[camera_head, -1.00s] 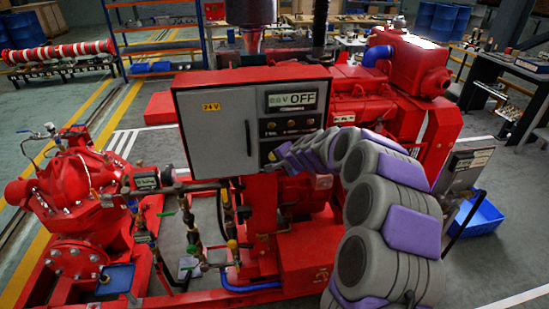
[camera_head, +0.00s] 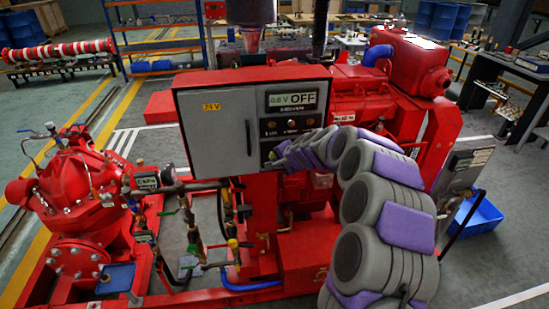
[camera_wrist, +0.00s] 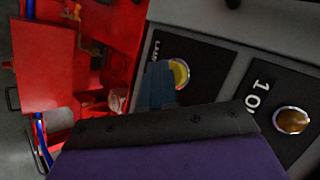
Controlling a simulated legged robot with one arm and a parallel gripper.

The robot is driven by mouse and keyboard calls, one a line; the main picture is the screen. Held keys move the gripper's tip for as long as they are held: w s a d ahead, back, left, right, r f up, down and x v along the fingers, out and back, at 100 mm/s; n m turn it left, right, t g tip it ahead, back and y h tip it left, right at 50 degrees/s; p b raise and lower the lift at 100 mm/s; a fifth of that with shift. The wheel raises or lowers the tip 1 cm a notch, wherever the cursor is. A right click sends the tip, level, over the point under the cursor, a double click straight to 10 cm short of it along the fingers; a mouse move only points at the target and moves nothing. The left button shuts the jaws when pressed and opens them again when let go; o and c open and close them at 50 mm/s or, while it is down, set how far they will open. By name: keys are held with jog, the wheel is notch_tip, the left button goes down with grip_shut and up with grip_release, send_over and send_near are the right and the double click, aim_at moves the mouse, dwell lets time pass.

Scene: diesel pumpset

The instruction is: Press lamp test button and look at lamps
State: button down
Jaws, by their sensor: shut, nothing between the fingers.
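A row of small round lamps or knobs (camera_head: 291,123) sits below the display. In the wrist view, a yellow round button (camera_wrist: 181,72) sits on a black plate whose label starts with "LAM". My gripper (camera_wrist: 160,85) is shut and empty, its tip overlapping the lower left of this button. I cannot tell whether it touches. In the head view my gripper (camera_head: 276,155) is at the cabinet's lower right part, which my arm partly hides.
An amber round button or lamp (camera_wrist: 291,120) sits to the right on another black plate. The red pump (camera_head: 80,190) and pipes with valves (camera_head: 225,215) stand left of and below the cabinet. The red engine (camera_head: 370,95) is behind. A blue bin (camera_head: 478,217) lies at right.

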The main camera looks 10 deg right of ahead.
jog(key=shift+w, duration=0.15)
dwell(0.4)
jog(key=shift+s+r, duration=0.1)
jog(key=shift+s, duration=0.7)
jog(key=shift+s, duration=0.1)
jog(key=shift+s+b, duration=0.55)
jog(key=shift+s, duration=1.9)
